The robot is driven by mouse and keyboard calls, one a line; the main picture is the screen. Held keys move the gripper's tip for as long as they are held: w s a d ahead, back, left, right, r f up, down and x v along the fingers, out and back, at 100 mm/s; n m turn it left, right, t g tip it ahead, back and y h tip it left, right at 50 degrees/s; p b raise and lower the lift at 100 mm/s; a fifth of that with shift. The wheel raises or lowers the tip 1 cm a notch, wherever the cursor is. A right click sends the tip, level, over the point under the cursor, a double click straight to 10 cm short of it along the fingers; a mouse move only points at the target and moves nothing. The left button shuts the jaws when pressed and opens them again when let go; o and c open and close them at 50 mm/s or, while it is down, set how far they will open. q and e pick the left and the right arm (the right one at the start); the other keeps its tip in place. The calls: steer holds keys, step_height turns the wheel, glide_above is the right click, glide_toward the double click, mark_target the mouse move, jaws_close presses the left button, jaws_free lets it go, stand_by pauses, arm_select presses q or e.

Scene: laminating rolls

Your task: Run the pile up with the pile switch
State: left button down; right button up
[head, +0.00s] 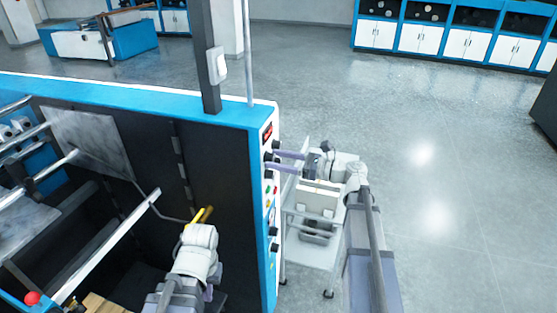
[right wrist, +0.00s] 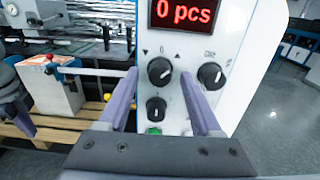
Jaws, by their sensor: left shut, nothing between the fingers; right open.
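The control panel (head: 269,190) is on the narrow end of the blue and black machine. In the right wrist view, a black rotary knob with up and down arrows and a 0 above it, which looks like the pile switch (right wrist: 160,71), sits below a red display (right wrist: 181,13) reading "0 pcs". My right gripper (head: 271,161) is open at the panel, its two purple fingers on either side of this knob. Contact cannot be told. My left gripper (head: 204,214) is shut and empty, low in front of the machine's dark side; its yellow fingertips are small. The pile itself is not clearly visible.
Another black knob (right wrist: 210,76) is close to the right finger, and a smaller knob (right wrist: 156,108) and green button (right wrist: 154,130) lie below. A white metal bar (head: 110,245) crosses near my left arm. Open floor (head: 450,150) lies to the right.

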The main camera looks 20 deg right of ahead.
steer(key=shift+c, duration=0.2)
jaws_close()
stand_by(0.3)
